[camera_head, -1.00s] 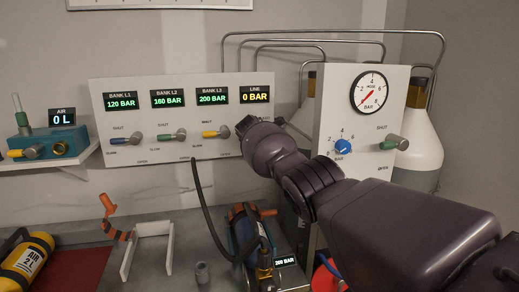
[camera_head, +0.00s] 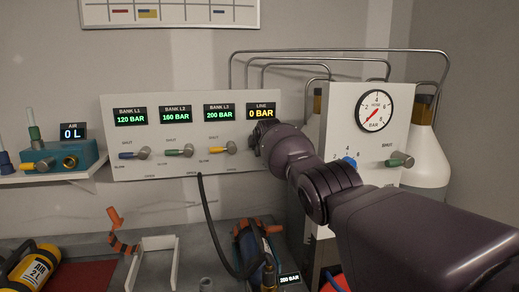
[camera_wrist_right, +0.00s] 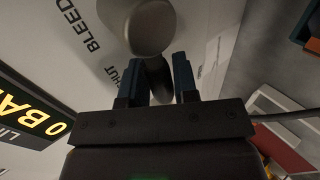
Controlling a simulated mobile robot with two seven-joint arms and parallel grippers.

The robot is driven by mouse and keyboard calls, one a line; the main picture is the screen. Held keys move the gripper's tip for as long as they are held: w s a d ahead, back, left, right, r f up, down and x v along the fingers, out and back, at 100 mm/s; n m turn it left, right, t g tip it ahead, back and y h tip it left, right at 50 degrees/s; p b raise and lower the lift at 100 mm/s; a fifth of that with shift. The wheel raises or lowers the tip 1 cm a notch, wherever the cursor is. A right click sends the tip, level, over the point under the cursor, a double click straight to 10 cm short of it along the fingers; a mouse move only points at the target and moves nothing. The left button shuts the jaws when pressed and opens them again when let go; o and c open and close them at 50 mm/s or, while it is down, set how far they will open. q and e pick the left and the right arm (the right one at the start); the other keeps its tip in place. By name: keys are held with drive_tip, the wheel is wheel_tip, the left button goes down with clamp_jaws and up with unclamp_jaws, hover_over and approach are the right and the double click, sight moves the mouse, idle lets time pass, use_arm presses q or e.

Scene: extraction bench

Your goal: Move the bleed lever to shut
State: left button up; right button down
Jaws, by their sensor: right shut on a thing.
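The bleed lever (camera_wrist_right: 157,78) shows in the right wrist view as a dark bar below a round grey hub (camera_wrist_right: 150,25) on the pale panel. The printed words "BLEED" and, partly covered, "SHUT" are beside it. My right gripper (camera_wrist_right: 160,65) is shut on the lever, one finger on each side. The SHUT print lies close to its left finger. In the head view, my right gripper (camera_head: 258,133) reaches the panel (camera_head: 190,108) below the LINE display (camera_head: 262,110), which reads 0 BAR. My arm hides the lever there. My left gripper is not in view.
Blue (camera_head: 136,154), green (camera_head: 182,151) and yellow (camera_head: 223,148) bank levers stand left of my gripper. The gauge box (camera_head: 340,125) stands close to my right arm. A black hose (camera_head: 207,215) hangs below the panel.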

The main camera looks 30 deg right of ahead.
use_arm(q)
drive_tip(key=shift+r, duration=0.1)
use_arm(e)
drive_tip(key=c, duration=0.9)
unclamp_jaws()
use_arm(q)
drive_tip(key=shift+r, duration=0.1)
use_arm(e)
drive_tip(key=shift+r, duration=0.1)
drive_tip(key=shift+s+r+p, duration=0.15)
drive_tip(key=shift+r+p, duration=0.05)
drive_tip(key=shift+p, duration=0.15)
use_arm(q)
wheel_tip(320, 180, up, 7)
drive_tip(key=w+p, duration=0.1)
drive_tip(key=p, duration=0.4)
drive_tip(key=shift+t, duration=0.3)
use_arm(e)
drive_tip(key=v, duration=1)
drive_tip(key=shift+s, duration=0.2)
drive_tip(key=shift+a, duration=0.1)
